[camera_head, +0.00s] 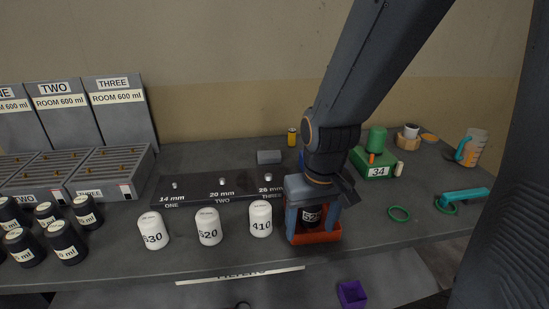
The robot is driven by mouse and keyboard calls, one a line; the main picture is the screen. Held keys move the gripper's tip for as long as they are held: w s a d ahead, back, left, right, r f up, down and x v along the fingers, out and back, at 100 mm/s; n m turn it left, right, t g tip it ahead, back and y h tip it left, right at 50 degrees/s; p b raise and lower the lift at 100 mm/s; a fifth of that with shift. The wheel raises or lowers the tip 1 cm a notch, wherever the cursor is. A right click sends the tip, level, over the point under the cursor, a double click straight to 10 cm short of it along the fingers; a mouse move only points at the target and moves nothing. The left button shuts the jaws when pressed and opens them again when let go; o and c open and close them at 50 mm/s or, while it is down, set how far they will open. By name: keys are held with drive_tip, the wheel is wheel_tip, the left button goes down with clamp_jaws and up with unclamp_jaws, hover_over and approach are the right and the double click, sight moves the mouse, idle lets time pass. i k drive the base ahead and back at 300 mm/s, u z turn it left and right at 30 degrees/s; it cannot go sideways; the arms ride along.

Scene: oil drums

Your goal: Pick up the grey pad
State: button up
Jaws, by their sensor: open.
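A small grey block (268,157), which looks like the grey pad, lies on the dark table behind the black strip with the size labels. My gripper (312,222) is at the front of the table, right of and nearer than the grey block. Its blue-grey fingers are open and point down over a red-orange tray (318,238). A dark drum (311,214) with a white label shows between the fingers; I cannot tell whether they touch it. The gripper and wrist hide part of the tray and drum.
White drums (208,226) stand left of my gripper. A yellow can (292,137) stands near the grey block's right. Dark drums (66,240) fill the left.

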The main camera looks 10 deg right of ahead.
sight(263, 157)
drive_tip(key=u, duration=0.55)
drive_tip(key=k, duration=1.3)
drive_tip(key=u, duration=0.05)
drive_tip(key=i, duration=0.75)
drive_tip(key=z, duration=0.8)
drive_tip(key=i, duration=1.15)
drive_tip(key=u, duration=0.05)
